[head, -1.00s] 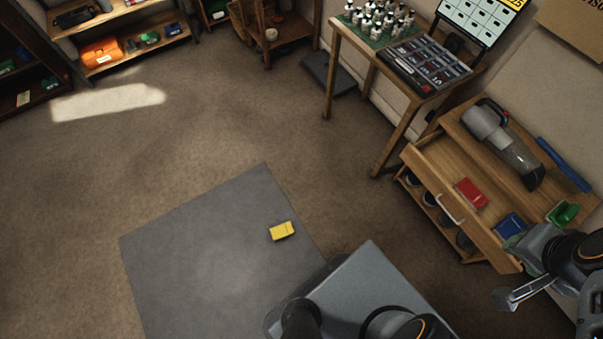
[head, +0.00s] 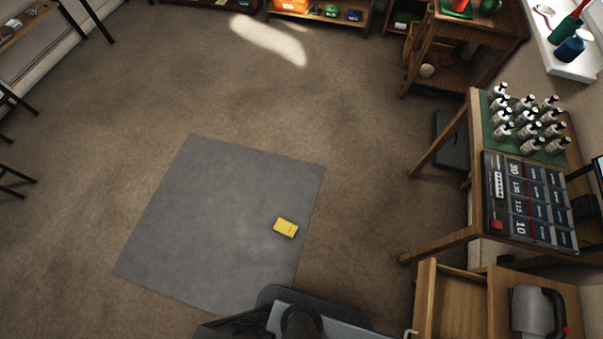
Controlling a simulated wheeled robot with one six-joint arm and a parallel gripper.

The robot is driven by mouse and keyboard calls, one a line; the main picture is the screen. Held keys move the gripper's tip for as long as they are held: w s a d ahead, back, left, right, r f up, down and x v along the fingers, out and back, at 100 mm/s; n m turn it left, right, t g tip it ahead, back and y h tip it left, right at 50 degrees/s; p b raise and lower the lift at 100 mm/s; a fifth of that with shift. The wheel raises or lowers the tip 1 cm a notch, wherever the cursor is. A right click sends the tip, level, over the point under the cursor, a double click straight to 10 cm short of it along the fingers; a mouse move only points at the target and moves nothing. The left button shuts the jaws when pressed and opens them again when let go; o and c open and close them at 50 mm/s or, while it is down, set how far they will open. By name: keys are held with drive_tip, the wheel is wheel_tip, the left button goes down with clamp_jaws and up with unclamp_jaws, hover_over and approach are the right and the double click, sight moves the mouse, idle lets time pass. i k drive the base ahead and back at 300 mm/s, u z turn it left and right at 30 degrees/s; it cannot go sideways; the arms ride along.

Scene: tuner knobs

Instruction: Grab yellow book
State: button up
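The yellow book (head: 286,228) is small and lies flat on the grey mat (head: 205,215), near the mat's right edge. It is a short way ahead of my base, which shows at the bottom of the head view. Nothing covers the book. My gripper is outside the head view now, so its opening and any contents are hidden.
A wooden cabinet with an open drawer (head: 445,305) stands at the lower right. A wooden table (head: 470,165) with several bottles (head: 525,125) and a panel of labelled keys (head: 530,200) is at the right. Low shelves line the back. The carpet (head: 120,100) is clear around the mat.

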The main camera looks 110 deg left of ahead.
sight(288, 229)
drive_tip(key=i, duration=0.15)
drive_tip(key=u, duration=4.1)
drive_tip(key=k, duration=0.5)
drive_tip(key=z, duration=1.25)
drive_tip(key=k, duration=0.25)
drive_tip(key=u, duration=1.9)
drive_tip(key=i, duration=3.15)
